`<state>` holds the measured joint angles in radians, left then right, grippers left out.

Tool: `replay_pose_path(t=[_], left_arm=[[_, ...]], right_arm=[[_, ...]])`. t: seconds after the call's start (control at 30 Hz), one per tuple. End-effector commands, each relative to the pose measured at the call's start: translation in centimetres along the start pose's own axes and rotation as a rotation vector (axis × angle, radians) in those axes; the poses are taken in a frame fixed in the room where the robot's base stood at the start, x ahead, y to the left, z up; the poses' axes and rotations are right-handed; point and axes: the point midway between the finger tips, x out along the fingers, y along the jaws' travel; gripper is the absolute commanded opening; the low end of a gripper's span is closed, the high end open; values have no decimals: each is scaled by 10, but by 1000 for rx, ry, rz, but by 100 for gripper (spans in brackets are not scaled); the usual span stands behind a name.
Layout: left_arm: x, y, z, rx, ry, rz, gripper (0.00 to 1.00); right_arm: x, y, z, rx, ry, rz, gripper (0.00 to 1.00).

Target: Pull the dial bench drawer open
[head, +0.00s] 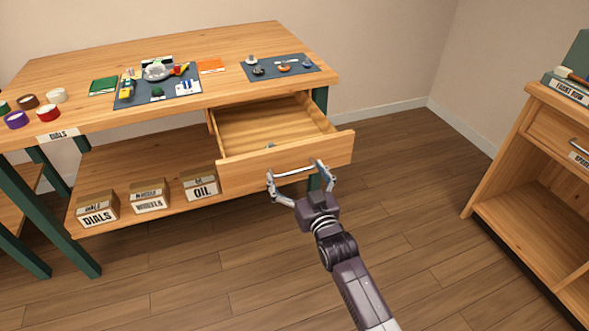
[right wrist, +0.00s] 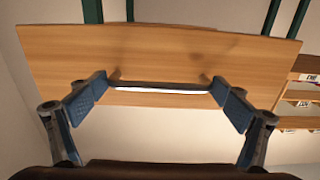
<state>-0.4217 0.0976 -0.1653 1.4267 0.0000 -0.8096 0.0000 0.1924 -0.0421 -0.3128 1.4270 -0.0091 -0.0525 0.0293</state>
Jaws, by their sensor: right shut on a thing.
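The wooden drawer (head: 240,175) of the dial bench (head: 232,38) stands well open in the head view, and its light wooden inside shows. A small grey thing lies partly hidden behind its front panel. My right gripper (head: 295,171) is at the drawer front, shut on the metal bar handle (head: 292,171), with one finger at each end of the bar. In the right wrist view the handle (right wrist: 160,89) spans between the two blue finger pads, in front of the drawer panel (right wrist: 160,50). My left gripper is not in view.
On the bench top are two dark mats (head: 132,101) with small parts, a green book (head: 104,86) and several tape rolls (head: 48,113). Labelled boxes (head: 149,198) stand on the lower shelf. A wooden cabinet (head: 520,190) stands at the right. The floor between is clear.

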Motion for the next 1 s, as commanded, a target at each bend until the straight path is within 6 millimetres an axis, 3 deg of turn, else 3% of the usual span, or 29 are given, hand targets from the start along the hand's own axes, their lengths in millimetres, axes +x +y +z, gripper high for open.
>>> replay_pose_path(t=[0.27,0.3,0.33,0.73,0.87,1.0], left_arm=[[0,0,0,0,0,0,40],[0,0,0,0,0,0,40],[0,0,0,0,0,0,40],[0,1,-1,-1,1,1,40],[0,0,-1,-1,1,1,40],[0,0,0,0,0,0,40]], right_arm=[[0,2,0,-5,1,3,50],[0,2,0,-5,1,3,96],[0,2,0,-5,1,3,99],[-5,1,1,-1,-1,1,100],[-21,1,2,-1,-2,1,100],[-48,1,2,-2,-2,1,100]])
